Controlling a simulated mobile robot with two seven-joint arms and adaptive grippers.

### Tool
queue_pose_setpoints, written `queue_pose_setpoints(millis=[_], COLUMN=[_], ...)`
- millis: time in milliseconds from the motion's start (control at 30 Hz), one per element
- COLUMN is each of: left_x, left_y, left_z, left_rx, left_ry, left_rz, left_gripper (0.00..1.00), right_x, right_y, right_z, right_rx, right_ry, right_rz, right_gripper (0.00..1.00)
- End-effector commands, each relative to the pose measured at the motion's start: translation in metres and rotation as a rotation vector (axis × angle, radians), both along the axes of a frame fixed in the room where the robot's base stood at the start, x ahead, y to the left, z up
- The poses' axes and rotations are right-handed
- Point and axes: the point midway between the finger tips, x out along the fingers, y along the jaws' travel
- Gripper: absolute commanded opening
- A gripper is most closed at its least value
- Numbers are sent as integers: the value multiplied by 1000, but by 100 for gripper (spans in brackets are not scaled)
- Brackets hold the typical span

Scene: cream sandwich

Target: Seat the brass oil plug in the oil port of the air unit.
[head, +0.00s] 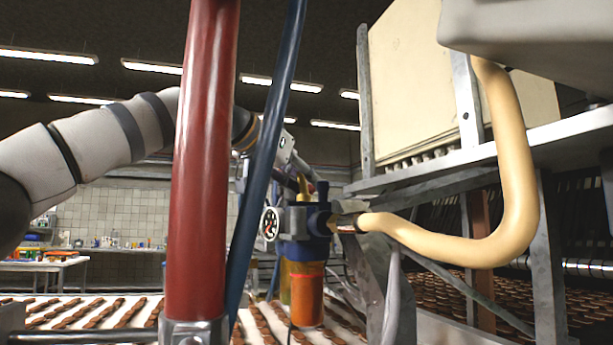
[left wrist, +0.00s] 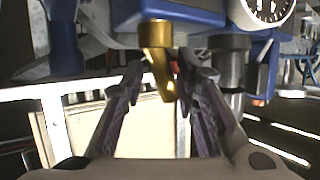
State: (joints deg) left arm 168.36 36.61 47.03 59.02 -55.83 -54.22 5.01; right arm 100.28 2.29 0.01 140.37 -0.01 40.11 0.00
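The air unit (head: 296,222) is a blue and grey body with a dial gauge (head: 270,224) on its left and an amber bowl (head: 307,290) below. The brass oil plug (head: 304,188) shows small at the top of the unit. In the left wrist view the plug (left wrist: 157,34) has a wide collar against or close to the blue body, its stem narrowing between my fingers. Whether it is seated cannot be told. My left gripper (left wrist: 163,68) has its fingers either side of the stem; firm contact is unclear. In the head view hoses partly hide it. My right gripper is not in view.
A thick red pipe (head: 205,150) and a blue hose (head: 268,140) stand in front of my left arm. A cream hose (head: 515,180) runs to the unit's right side. A steel frame (head: 545,255) stands at right.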

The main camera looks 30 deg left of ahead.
Motion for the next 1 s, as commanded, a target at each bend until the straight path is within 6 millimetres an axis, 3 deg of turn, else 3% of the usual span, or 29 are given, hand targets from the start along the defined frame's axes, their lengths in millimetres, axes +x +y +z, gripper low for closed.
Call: queue_pose_setpoints(millis=[467, 833, 1000], left_x=[-11, -86, -110], left_y=[-1, 10, 12], left_z=[11, 39, 47], left_rx=[-6, -6, -4], left_ry=[-16, -18, -17], left_rz=[-4, -4, -3], left_gripper=[31, 31, 31], right_x=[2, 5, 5], right_y=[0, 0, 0], right_z=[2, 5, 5], right_rx=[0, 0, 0], right_ry=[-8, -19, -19], right_rz=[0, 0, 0], right_gripper=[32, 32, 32])
